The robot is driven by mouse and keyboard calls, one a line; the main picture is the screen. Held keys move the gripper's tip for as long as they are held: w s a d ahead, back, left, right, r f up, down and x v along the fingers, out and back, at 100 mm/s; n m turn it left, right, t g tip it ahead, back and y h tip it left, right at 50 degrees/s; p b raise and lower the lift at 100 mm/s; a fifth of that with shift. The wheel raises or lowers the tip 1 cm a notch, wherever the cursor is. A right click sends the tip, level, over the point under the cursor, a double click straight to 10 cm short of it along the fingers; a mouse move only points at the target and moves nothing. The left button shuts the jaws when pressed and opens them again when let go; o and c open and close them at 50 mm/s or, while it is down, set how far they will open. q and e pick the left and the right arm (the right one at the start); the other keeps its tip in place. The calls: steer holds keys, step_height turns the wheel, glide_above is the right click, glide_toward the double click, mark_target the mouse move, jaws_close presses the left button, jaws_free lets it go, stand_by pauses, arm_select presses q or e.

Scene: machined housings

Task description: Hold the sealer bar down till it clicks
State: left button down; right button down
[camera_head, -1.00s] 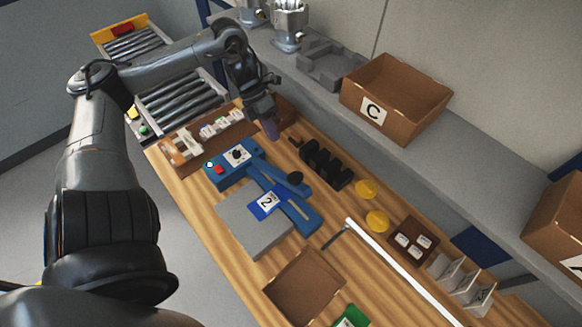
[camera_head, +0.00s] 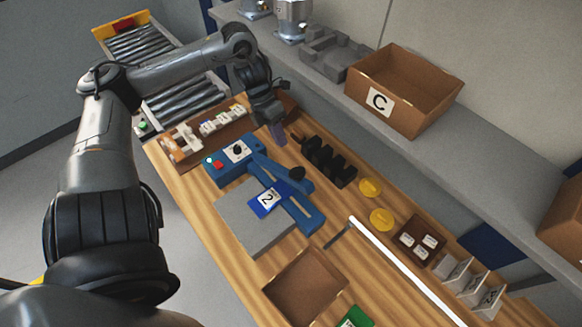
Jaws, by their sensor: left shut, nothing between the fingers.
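The blue sealer (camera_head: 228,168) stands on the wooden bench, with a dial and a red button on its top at the left end. A blue packet marked 2 (camera_head: 265,203) lies at the sealer, partly on the grey plate (camera_head: 250,225). My left gripper (camera_head: 279,137) is shut and empty, pointing down behind the sealer, apart from the bar and knob. My right gripper is not in view.
A black slotted rack (camera_head: 328,163) and yellow round pieces (camera_head: 369,187) lie right of the sealer. A tray of small parts (camera_head: 178,150) is behind it. An empty brown tray (camera_head: 318,278) is in front. Box C (camera_head: 414,112) stands on the grey shelf.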

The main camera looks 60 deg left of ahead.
mark_target(294, 172)
arm_select(q)
steer(key=b+x, duration=0.1)
steer(key=x, duration=0.6)
steer(key=shift+d+f+b, duration=0.2)
steer(key=shift+f+b, duration=0.1)
steer(key=shift+b+x, duration=0.3)
steer(key=shift+x, duration=0.7)
steer(key=shift+w, duration=0.1)
